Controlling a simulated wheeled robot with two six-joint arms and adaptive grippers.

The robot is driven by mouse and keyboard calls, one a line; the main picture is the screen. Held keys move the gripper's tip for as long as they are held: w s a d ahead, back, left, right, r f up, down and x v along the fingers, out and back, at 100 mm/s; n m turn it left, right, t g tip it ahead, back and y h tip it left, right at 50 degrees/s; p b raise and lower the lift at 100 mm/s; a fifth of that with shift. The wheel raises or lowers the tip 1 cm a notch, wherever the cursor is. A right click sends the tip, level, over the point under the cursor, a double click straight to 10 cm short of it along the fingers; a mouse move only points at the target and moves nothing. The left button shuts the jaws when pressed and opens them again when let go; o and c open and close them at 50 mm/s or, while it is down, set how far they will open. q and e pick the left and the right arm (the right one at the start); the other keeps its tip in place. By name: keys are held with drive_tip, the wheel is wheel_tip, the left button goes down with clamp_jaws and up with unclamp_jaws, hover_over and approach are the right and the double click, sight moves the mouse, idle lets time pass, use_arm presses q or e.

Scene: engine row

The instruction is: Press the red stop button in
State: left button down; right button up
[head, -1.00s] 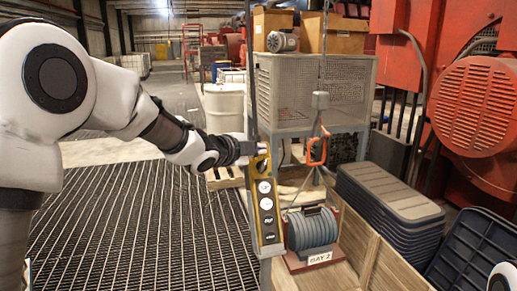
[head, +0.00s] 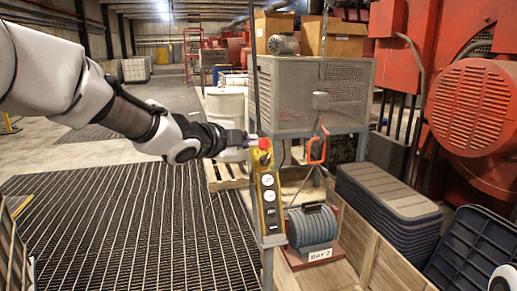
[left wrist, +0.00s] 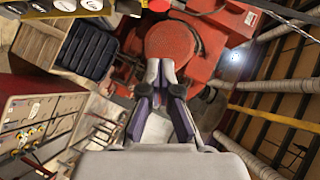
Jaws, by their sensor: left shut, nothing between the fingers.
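The red stop button (head: 264,143) is at the top of a yellow hanging control box (head: 257,190) with several round white labels below it. My left gripper (head: 253,142) comes in from the left. Its tips are right beside the button; I cannot tell whether they touch it. In the left wrist view the fingers (left wrist: 161,72) are shut and empty. There the yellow box (left wrist: 58,10) crosses the top left, with a red part (left wrist: 158,5) at its right end, at the picture's edge. My right gripper is out of view.
A metal mesh cabinet (head: 300,95) stands behind the box. A blue ribbed drum (head: 312,226) on a base is to its lower right, and an orange hook (head: 317,148) hangs to its right. Stacked grey lids (head: 385,190) are further right. The grated floor (head: 110,225) at left is open.

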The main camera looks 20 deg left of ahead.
use_arm(q)
drive_tip(key=s+f+n+g, duration=0.1)
drive_tip(key=s+f+g, duration=0.2)
drive_tip(key=f, duration=1.1)
drive_tip(key=s+f+n+g+y+b, duration=0.1)
drive_tip(key=s+f+g, duration=0.25)
drive_tip(key=f, duration=1.05)
drive_tip(key=s+f+n+g, duration=0.15)
drive_tip(key=s+f, duration=0.25)
drive_tip(key=f, duration=1)
drive_tip(key=s+d+f+n+g, duration=0.1)
drive_tip(key=s+f+n+g, duration=0.4)
drive_tip(key=s+f, duration=1.15)
drive_tip(key=s+a+n+g+y, duration=0.1)
drive_tip(key=s+a+n+y, duration=0.2)
drive_tip(key=s+n, duration=0.7)
drive_tip(key=s, duration=0.2)
drive_tip(key=shift+s+a+f+b, duration=0.2)
drive_tip(key=shift+s+b, duration=0.15)
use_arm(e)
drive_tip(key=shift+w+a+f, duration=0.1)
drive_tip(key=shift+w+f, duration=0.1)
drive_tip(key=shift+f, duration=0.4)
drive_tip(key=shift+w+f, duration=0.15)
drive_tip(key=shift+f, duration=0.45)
